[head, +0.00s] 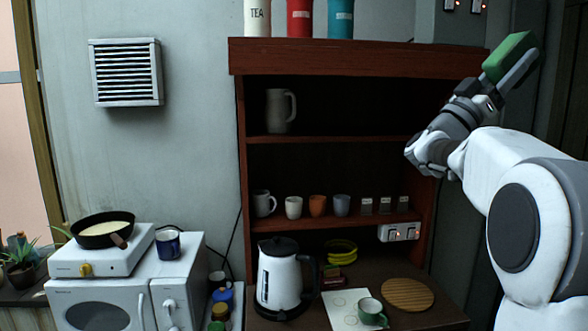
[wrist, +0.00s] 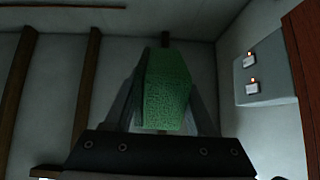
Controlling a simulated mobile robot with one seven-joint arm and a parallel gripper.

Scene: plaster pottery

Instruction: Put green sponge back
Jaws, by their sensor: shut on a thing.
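The green sponge (head: 509,57) is at the upper right of the head view, raised to about the height of the shelf unit's top. My gripper (head: 492,86) is shut on it, and the sponge sticks out past the fingers, tilted up to the right. In the wrist view the sponge (wrist: 166,92) fills the middle between the two fingers of my gripper (wrist: 164,105). Its far end points away from the camera, toward a pale surface. The place where the sponge belongs cannot be told from these frames.
A reddish-brown shelf unit (head: 360,60) stands left of my arm, with canisters (head: 299,18) on top and cups (head: 317,205) inside. A kettle (head: 284,275), green mug (head: 372,311) and round wooden board (head: 407,294) are on the counter below. A switch box (wrist: 258,70) is on the right.

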